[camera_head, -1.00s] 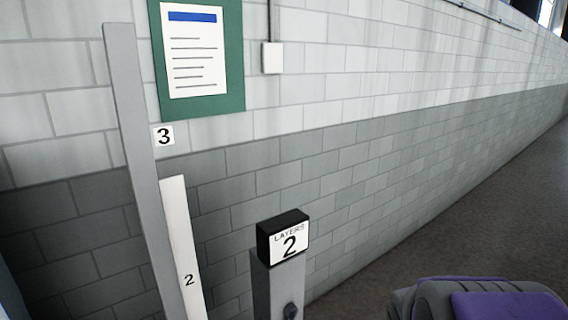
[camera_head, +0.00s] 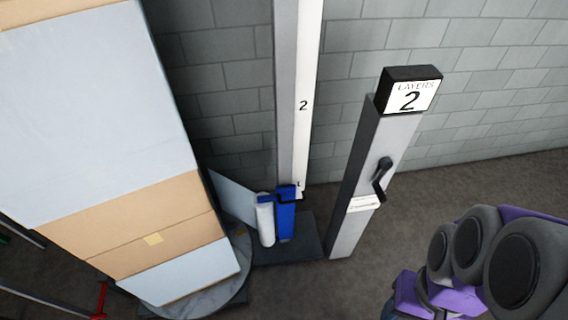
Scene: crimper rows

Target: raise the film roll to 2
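The white film roll (camera_head: 266,222) stands upright low on the mast (camera_head: 285,90), beside a blue carriage (camera_head: 286,213). The carriage sits about level with the small lower mark on the white scale strip (camera_head: 308,60), well below the "2" mark (camera_head: 303,106). A sheet of film appears to run left from the roll toward the wrapped load. A grey post (camera_head: 372,170) carries a black-framed sign (camera_head: 410,90) reading "LAYERS 2" and a black crank handle (camera_head: 381,178). My purple and grey arm (camera_head: 470,250) shows at the lower right; my gripper is not in view.
A tall stack of cartons (camera_head: 140,230) with pale blue-grey wrapped parts stands on a round turntable (camera_head: 200,293) at the left. A block wall is behind. Floor is open right of the post.

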